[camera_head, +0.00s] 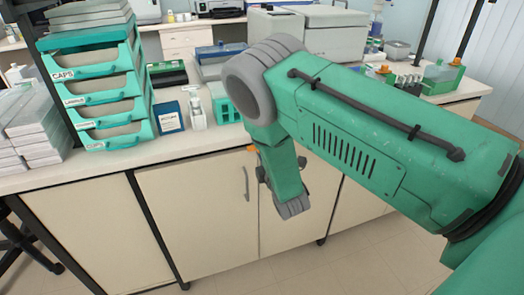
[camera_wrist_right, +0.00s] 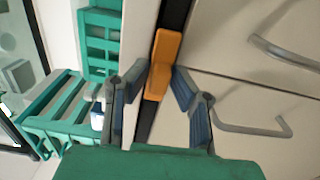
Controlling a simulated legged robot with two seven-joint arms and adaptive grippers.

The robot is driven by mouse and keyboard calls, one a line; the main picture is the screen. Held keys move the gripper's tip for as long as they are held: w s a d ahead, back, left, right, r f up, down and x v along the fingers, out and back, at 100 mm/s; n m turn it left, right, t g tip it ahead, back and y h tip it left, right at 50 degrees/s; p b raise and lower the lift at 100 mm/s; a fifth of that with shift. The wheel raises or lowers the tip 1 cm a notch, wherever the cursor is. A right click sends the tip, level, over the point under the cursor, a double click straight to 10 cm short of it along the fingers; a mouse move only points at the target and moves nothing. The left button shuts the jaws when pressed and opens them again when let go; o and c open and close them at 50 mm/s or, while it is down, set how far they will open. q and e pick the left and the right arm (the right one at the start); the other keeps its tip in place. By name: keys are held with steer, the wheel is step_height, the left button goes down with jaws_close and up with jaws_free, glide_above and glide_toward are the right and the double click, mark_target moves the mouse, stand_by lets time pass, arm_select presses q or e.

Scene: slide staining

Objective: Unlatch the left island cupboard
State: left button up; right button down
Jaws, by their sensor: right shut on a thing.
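The left island cupboard shows as a cream door (camera_head: 190,215) under the white worktop, with a grey bar handle (camera_head: 246,183) near its right edge. An orange latch (camera_head: 251,148) sits at the top of the cupboard front, partly hidden by my right arm. In the right wrist view the orange latch (camera_wrist_right: 165,60) lies between the fingers of my right gripper (camera_wrist_right: 158,90), which is shut on it. In the head view the right gripper is mostly hidden behind its own arm. My left gripper is in neither view.
Teal drawer trays (camera_head: 100,85), a blue box (camera_head: 170,117) and a small white bottle (camera_head: 196,112) stand on the worktop (camera_head: 125,155). Two bar handles show in the right wrist view, one (camera_wrist_right: 250,128) close to the gripper. The floor in front is clear.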

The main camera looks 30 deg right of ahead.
steer(key=shift+s+a+f, duration=0.15)
steer(key=shift+a+f, duration=0.15)
steer(key=shift+f, duration=0.1)
steer(key=c, duration=1.5)
jaws_free()
steer(key=shift+c, duration=0.2)
steer(key=shift+r, duration=0.1)
steer(key=shift+r, duration=0.15)
steer(key=v, duration=1.2)
